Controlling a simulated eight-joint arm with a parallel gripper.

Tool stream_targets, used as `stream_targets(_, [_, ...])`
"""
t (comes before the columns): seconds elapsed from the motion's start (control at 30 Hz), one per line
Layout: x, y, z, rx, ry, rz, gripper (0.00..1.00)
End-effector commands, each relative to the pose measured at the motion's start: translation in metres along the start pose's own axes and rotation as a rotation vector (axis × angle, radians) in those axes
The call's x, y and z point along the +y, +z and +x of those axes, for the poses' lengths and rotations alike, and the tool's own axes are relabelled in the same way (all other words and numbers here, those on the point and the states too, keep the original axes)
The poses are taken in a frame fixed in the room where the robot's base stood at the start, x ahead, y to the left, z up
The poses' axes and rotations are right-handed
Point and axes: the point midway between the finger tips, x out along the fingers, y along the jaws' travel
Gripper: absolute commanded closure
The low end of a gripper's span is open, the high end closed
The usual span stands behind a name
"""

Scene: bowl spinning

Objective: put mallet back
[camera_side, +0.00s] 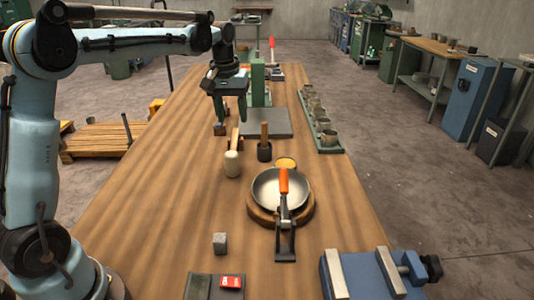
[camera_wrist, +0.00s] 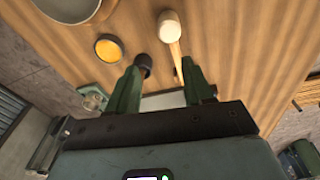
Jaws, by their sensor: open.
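A mallet with a pale head (camera_side: 232,164) and a wooden handle lies on the table; it also shows in the wrist view (camera_wrist: 170,28). A second mallet with a black head (camera_side: 264,152) and a wooden handle is just to its right; its head shows in the wrist view (camera_wrist: 144,63), with its handle hidden by my left finger. My gripper (camera_side: 230,121) is open, with its fingers over the handle end of the pale mallet. In the wrist view, that handle runs down between the fingers, nearer the right one. I cannot tell whether the fingers touch it.
A steel bowl (camera_side: 265,190) sits on a round wooden base with an orange-handled tool (camera_side: 284,180) across it. A small yellow dish (camera_side: 286,163) is behind it. A grey plate (camera_side: 275,124) and a green tray of cups (camera_side: 325,137) stand farther back. The left table area is clear.

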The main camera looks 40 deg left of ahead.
Motion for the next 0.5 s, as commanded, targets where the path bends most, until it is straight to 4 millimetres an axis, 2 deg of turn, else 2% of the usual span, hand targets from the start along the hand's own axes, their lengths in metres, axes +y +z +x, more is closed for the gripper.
stream_targets(0.03, [0.004,0.015,-0.008,0.027,0.013,0.04,0.49])
stream_targets(0.23, [0.011,0.066,-0.027,0.137,0.061,0.188,0.49])
stream_targets(0.5, [0.008,0.14,-0.027,0.289,0.121,0.384,0.49])
